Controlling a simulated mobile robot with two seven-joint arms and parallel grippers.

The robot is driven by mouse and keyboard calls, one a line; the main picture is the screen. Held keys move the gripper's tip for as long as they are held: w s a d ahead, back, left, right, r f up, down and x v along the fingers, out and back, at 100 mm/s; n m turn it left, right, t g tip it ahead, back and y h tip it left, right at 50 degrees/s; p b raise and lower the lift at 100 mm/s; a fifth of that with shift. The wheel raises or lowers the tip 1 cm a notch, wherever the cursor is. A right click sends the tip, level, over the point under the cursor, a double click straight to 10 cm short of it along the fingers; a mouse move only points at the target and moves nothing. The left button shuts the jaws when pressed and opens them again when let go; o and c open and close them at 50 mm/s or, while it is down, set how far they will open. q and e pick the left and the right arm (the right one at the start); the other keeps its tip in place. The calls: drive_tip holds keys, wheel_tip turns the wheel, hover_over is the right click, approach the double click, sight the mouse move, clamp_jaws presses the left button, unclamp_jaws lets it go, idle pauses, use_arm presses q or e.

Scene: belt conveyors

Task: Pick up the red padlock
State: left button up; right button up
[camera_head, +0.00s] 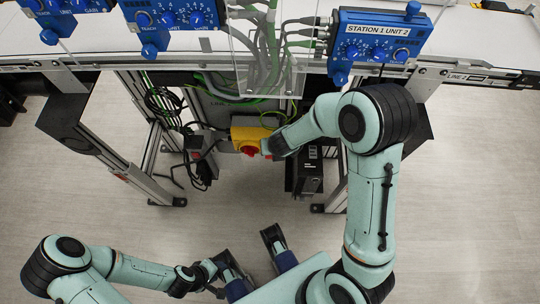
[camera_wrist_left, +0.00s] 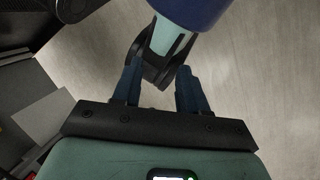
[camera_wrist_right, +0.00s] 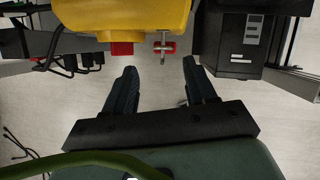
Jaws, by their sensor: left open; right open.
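The red padlock (camera_wrist_right: 163,47) shows in the right wrist view with a bright metal shackle. It sits at the lower edge of the yellow box (camera_wrist_right: 130,18), to the right of a red knob (camera_wrist_right: 122,49). My right gripper (camera_wrist_right: 160,68) is open and empty. Its fingers point towards the box, with the padlock just beyond the gap between them. In the head view the right hand is close to the right side of the yellow switch box (camera_head: 240,134), and its fingers are mostly hidden. My left gripper (camera_wrist_left: 158,68) is open and empty, low down, away from the box.
The conveyor (camera_head: 490,30) runs along the top with blue control units (camera_head: 375,42) on its edge. Metal frame legs (camera_head: 150,150) stand either side of the box. A black device (camera_head: 306,172) stands right of it. Cables (camera_head: 165,103) hang behind. Open floor lies in front.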

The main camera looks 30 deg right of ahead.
drive_tip(key=x, duration=0.1)
drive_tip(key=b+x, duration=0.1)
drive_tip(key=x, duration=0.1)
drive_tip(key=b+x, duration=0.1)
drive_tip(key=x, duration=0.1)
drive_tip(key=shift+w+d+f, duration=0.1)
drive_tip(key=shift+d+f, duration=0.1)
drive_tip(key=shift+d, duration=0.1)
drive_tip(key=shift+w+f, duration=0.2)
drive_tip(key=shift+f, duration=0.1)
use_arm(q)
drive_tip(key=shift+t+y, duration=0.3)
drive_tip(key=shift+t, duration=0.3)
drive_tip(key=w+f, duration=0.1)
drive_tip(key=w+a+f, duration=0.1)
drive_tip(key=w+f, duration=0.1)
drive_tip(key=shift+w+a, duration=0.35)
use_arm(e)
drive_tip(key=shift+r, duration=0.1)
clamp_jaws()
